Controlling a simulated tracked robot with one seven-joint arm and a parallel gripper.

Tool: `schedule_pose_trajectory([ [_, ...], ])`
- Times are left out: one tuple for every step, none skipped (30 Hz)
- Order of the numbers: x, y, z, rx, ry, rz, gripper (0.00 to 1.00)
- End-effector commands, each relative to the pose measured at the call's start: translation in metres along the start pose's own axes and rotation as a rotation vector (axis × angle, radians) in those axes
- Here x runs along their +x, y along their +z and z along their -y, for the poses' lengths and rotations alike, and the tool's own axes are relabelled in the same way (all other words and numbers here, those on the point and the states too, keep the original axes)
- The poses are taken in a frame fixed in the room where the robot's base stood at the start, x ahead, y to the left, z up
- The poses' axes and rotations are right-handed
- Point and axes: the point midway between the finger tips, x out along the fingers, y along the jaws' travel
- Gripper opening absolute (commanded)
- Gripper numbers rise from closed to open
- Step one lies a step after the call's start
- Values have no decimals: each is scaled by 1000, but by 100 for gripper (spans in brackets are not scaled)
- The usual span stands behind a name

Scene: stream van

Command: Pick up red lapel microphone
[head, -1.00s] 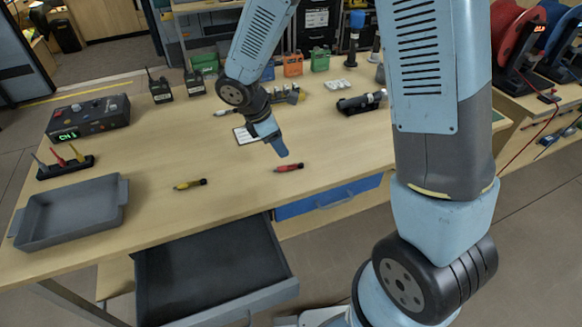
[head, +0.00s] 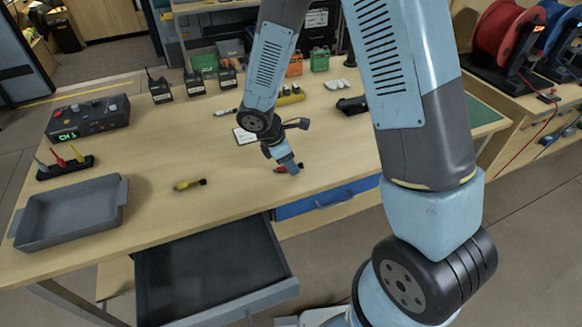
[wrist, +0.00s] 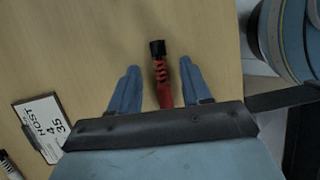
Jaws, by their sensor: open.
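The red lapel microphone (wrist: 161,80) has a black tip and dark markings on its red body. In the wrist view it lies on the wooden table between the two blue fingers of my open gripper (wrist: 155,88), apart from both. Its lower end is hidden by the gripper body. In the head view my gripper (head: 288,168) points down over the microphone (head: 280,170) near the table's front edge and covers most of it. I cannot tell the remaining height above the table.
A yellow microphone (head: 189,184) lies to the left on the table (head: 150,150). A grey tray (head: 70,222) stands at the left front. An open drawer (head: 210,275) juts out below. A labelled card (wrist: 42,128) lies left of my gripper.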

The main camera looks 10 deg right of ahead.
Motion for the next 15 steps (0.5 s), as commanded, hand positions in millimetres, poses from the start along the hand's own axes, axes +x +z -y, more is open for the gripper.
schedule_pose_trajectory([
  [0, 0, 0, -1, -1, 0, 48],
  [0, 0, 0, -1, -1, 0, 48],
  [0, 0, 0, -1, -1, 0, 44],
  [0, 0, 0, -1, -1, 0, 41],
  [0, 0, 0, -1, -1, 0, 38],
  [0, 0, 0, -1, -1, 0, 34],
  [0, 0, 0, -1, -1, 0, 32],
  [0, 0, 0, -1, -1, 0, 29],
  [0, 0, 0, -1, -1, 0, 25],
  [0, 0, 0, -1, -1, 0, 22],
  [0, 0, 0, -1, -1, 0, 19],
  [0, 0, 0, -1, -1, 0, 15],
  [0, 0, 0, -1, 0, 0, 12],
  [0, 0, 0, -1, 0, 0, 10],
  [0, 0, 0, -1, 0, 0, 6],
])
